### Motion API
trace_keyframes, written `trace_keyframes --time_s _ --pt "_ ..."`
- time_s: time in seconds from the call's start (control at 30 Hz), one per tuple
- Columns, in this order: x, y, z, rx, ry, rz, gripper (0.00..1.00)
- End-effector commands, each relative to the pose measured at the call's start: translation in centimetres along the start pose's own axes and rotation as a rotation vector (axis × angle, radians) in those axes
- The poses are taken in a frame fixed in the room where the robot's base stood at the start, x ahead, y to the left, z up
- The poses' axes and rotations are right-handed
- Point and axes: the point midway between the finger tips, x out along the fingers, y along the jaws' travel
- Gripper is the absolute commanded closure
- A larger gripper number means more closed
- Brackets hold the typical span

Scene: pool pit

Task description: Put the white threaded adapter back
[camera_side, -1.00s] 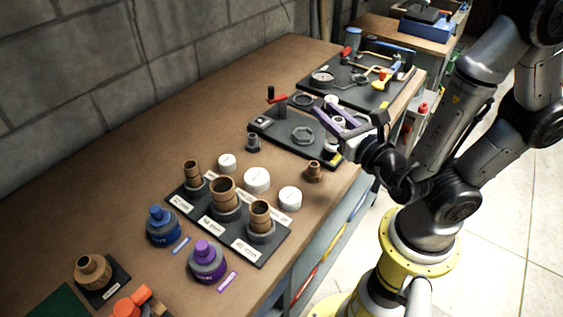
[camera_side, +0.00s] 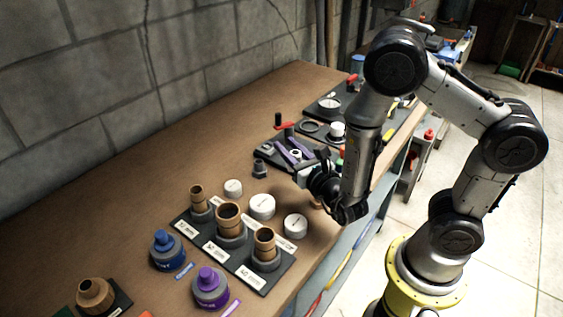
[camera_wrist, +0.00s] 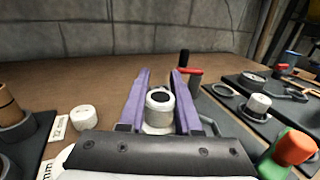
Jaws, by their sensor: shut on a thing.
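The white threaded adapter (camera_wrist: 160,100) is a short pale cylinder with a dark round opening on top. It stands upright between the two purple fingers of my gripper (camera_wrist: 160,88) in the wrist view. In the side view my gripper (camera_side: 291,150) is shut on the adapter (camera_side: 296,153), over the dark plate (camera_side: 268,153) with the red-handled part. The hexagonal ring on that plate is hidden behind the fingers and wrist. I cannot tell whether the adapter touches the plate.
A red-handled clamp (camera_side: 284,125) stands just behind the fingers. A small grey fitting (camera_side: 259,168) is to the left. White caps (camera_side: 262,206) and a rack of brown cups (camera_side: 229,222) stand nearer the camera. A second dark plate with a white knob (camera_side: 337,131) lies to the right.

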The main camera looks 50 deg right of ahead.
Motion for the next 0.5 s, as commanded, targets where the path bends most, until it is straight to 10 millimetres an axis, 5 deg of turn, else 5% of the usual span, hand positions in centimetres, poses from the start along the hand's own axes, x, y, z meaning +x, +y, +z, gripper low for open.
trace_keyframes --time_s 0.5 --pt "2.2 0.7 -5.0 -0.002 0.002 -0.001 1.00"
